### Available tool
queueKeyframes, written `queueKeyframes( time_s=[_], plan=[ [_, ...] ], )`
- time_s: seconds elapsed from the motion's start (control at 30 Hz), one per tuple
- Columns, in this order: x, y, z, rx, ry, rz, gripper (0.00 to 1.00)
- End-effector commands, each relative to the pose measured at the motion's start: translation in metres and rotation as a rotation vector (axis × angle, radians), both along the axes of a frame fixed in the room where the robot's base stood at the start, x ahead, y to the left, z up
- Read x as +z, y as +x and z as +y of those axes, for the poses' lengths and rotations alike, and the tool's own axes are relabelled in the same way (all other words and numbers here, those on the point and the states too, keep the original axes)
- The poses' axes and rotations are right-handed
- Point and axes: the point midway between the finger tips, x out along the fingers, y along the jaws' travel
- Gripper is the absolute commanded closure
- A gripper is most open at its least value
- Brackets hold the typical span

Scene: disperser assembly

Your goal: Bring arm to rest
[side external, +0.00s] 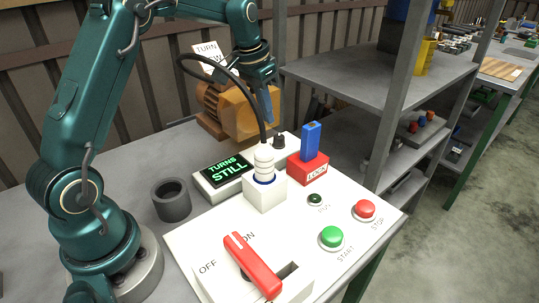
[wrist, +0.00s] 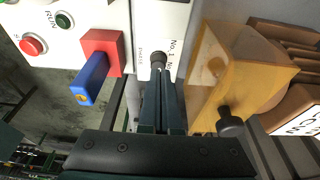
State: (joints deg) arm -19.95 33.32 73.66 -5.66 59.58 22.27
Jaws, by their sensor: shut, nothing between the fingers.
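My gripper (side external: 268,104) is shut and empty, pointing down above the back of the white control panel (side external: 194,240). In the wrist view its fingers (wrist: 163,95) lie together, with a small black knob (wrist: 159,61) just beyond their tips in the picture. I cannot tell whether they touch the knob. The blue key-like bar (side external: 311,140) stands upright in the red LOCK block (side external: 308,168), to the right of my gripper. The display (side external: 229,169) reads "TURNS STILL".
A white plug with a black cable (side external: 264,160) stands in a white socket block (side external: 264,190). A dark hollow cylinder (side external: 172,200) stands on the table's left. Green START (side external: 331,237) and red STOP (side external: 365,210) buttons are at front right. An orange motor-like unit (side external: 237,112) stands behind; grey shelves (side external: 370,70) stand right.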

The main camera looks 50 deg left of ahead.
Motion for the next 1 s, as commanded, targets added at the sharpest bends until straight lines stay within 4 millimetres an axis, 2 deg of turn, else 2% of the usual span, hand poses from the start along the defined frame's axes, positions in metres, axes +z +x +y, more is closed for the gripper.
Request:
queueKeyframes(
  time_s=[0.3,0.37,0.43,0.53,0.63,0.8,1.0],
  plan=[
    [0.003,0.001,-0.003,-0.009,0.002,-0.006,1.00],
    [0.013,0.003,-0.007,-0.018,0.011,-0.031,1.00],
    [0.031,0.003,-0.014,-0.036,0.024,-0.069,1.00],
    [0.059,-0.008,-0.031,-0.074,0.043,-0.119,1.00],
    [0.084,-0.028,-0.051,-0.102,0.056,-0.165,1.00],
    [0.107,-0.072,-0.079,-0.126,0.064,-0.223,1.00],
    [0.111,-0.130,-0.104,-0.131,0.057,-0.276,1.00]
  ],
)
